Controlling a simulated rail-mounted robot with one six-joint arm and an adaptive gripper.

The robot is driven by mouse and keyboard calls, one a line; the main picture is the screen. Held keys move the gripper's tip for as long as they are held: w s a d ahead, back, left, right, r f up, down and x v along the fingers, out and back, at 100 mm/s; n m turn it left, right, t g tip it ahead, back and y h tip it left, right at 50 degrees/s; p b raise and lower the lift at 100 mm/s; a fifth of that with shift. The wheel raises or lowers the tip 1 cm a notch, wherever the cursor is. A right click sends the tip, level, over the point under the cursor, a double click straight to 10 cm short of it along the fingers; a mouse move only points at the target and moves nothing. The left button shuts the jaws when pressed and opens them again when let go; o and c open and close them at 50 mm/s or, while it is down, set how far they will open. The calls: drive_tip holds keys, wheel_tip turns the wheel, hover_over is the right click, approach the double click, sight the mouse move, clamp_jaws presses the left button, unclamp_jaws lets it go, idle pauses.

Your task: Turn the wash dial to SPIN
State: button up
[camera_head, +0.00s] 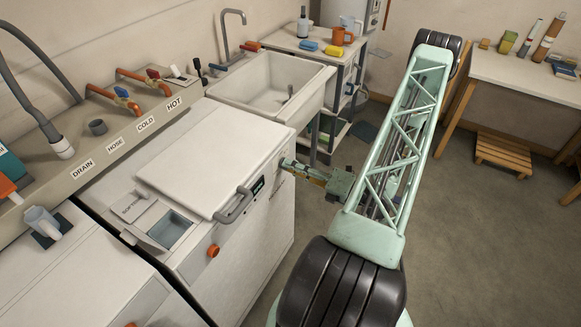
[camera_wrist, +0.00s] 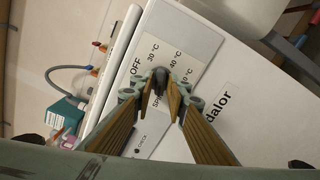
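The wash dial (camera_wrist: 160,76) is a small dark knob on a pale panel (camera_wrist: 192,42) in the wrist view. OFF, 30 °C, 40 °C and another temperature are printed around it, and a partly covered label starting "SP" is at its lower left. The dial's pointing direction is unclear. My gripper (camera_wrist: 163,88) has its two wood-coloured fingers apart, one on each side of the dial; I cannot tell whether they touch it. In the head view my gripper (camera_head: 286,164) reaches the front of the white washer (camera_head: 225,150), and the dial is hidden there.
The washer's lid handle (camera_head: 234,207) and an orange knob (camera_head: 213,251) stick out left of my gripper. A sink (camera_head: 270,85) stands behind the washer. The floor to the right is mostly clear.

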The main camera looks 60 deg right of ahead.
drive_tip(key=s, duration=1.1)
drive_tip(key=shift+s+d, duration=0.25)
drive_tip(key=shift+s, duration=0.1)
idle(0.4)
drive_tip(key=shift+r, duration=0.1)
idle(0.6)
